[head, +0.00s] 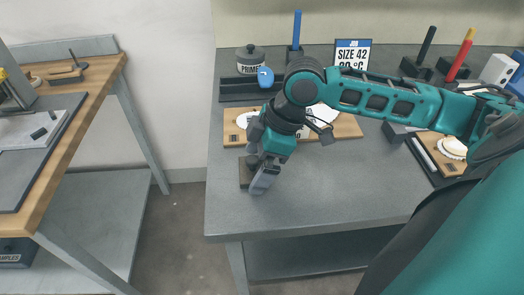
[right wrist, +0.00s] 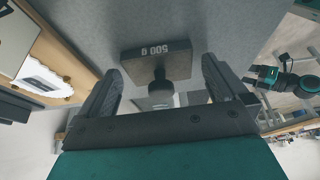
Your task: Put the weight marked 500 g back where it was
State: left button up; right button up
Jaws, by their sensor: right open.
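The dark block weight marked 500 g (right wrist: 157,62) rests on the grey table top (head: 330,200). Its number reads upside down in the right wrist view, and its round knob (right wrist: 160,92) points toward my right gripper. In the head view the weight (head: 244,175) shows near the table's left edge, partly hidden by the gripper. My right gripper (head: 258,176) is open and empty, its fingers either side of the knob with gaps; it also shows in the right wrist view (right wrist: 160,88). My left gripper (right wrist: 286,80) seems to show, small, at the right of the wrist view.
A wooden board (head: 345,127) with white insole pieces lies behind the weight. Behind it stand a PRIMER pot (head: 250,60), a blue-handled tool and a SIZE 42 sign (head: 352,54). A dark tray (head: 440,160) is at the right. The table's front middle is clear.

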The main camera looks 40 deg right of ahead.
jog(key=p+v, duration=0.2)
jog(key=v, duration=1)
